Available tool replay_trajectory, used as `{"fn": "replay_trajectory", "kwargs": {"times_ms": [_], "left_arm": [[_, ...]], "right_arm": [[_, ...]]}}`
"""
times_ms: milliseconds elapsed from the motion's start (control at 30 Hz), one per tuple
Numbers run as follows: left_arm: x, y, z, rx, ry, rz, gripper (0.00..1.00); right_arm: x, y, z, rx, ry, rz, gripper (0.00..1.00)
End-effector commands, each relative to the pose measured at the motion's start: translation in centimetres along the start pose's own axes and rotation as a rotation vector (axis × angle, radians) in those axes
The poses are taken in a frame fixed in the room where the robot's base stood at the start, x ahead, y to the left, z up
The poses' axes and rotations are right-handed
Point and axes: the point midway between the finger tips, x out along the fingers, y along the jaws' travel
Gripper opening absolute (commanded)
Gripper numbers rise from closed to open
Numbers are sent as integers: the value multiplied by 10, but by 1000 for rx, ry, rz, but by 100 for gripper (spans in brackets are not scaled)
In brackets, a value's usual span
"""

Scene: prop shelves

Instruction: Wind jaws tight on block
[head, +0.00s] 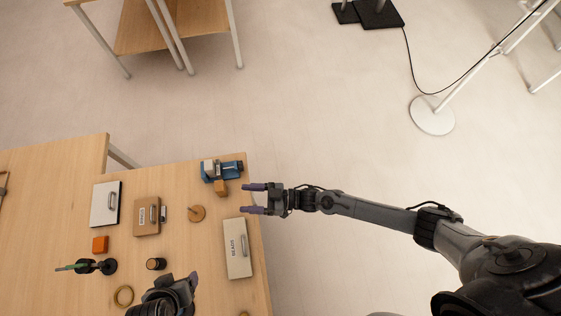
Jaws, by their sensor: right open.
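A blue vise (231,171) with pale grey jaw parts stands at the table's back right corner. A small brown wooden block (221,188) shows at its near side; I cannot tell whether it sits between the jaws or just beside them. My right gripper (250,198) is open and empty, its two purple fingers pointing left over the table's right edge, a little below and right of the vise and apart from it. My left gripper (180,284) is at the bottom of the view, well away from the vise; its opening is not clear.
A pale labelled box with a handle (237,250) lies just below my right gripper. A round wooden piece (197,213), a brown box (147,216), a white box (105,204) and an orange block (100,244) lie left.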

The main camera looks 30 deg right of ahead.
Motion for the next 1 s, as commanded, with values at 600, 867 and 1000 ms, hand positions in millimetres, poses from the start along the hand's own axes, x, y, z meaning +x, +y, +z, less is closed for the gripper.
{"fn": "replay_trajectory", "kwargs": {"times_ms": [600,867,1000], "left_arm": [[-76,-3,-24,2,-1,-1,68],[-100,-3,-32,-1,0,1,68],[-109,-3,-35,-3,0,3,68]], "right_arm": [[27,-39,-113,89,-136,378,68],[2,-31,-154,123,-272,552,68],[-16,-28,-170,142,-352,629,68]]}}
